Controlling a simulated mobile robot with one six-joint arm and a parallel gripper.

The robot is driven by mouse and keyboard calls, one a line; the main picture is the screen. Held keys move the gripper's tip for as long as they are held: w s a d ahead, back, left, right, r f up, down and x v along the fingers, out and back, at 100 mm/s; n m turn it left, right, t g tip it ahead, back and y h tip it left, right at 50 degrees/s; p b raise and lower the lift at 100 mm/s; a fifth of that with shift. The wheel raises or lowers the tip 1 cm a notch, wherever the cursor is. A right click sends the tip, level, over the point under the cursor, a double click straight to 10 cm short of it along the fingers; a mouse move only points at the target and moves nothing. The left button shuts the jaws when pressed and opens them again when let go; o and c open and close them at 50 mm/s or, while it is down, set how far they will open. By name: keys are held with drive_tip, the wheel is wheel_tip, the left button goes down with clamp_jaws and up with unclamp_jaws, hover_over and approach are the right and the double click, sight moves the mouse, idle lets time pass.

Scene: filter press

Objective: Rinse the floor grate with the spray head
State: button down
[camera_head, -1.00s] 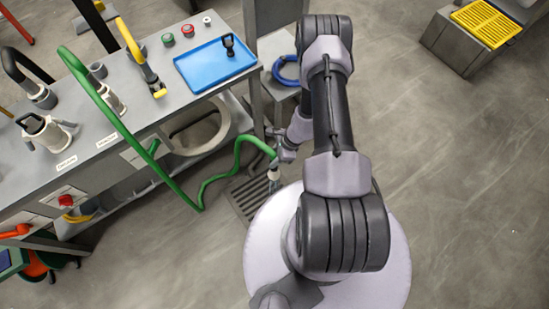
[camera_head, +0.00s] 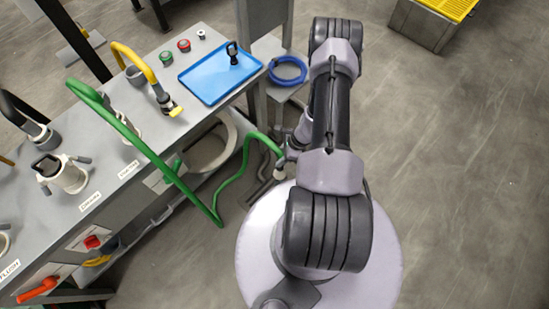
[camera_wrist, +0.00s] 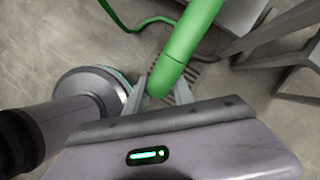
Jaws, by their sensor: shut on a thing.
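My gripper (camera_head: 284,160) is shut on the spray head at the end of the green hose, low beside the bench. In the wrist view the green hose end (camera_wrist: 182,48) runs down between the fingers of my gripper (camera_wrist: 160,90). The nozzle tip is hidden there; in the head view a small pale tip (camera_head: 279,174) shows below the gripper. The floor grate (camera_head: 258,190) lies near this tip, partly covered by my round base. Its dark slots (camera_wrist: 207,72) also show behind the hose in the wrist view. I cannot make out any water.
The bench at left carries a blue tray (camera_head: 212,86) with a black-handled item, a yellow hose (camera_head: 133,55), buttons and holders. A blue hose coil (camera_head: 288,70) lies on a low stand by a post. A yellow-topped crate (camera_head: 432,22) stands far right. Floor at right is clear.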

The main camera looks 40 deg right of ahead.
sight(278, 152)
drive_tip(key=shift+d, duration=0.15)
drive_tip(key=shift+r, duration=0.1)
wheel_tip(278, 152, up, 7)
drive_tip(key=p, duration=0.4)
drive_tip(key=shift+p, duration=0.3)
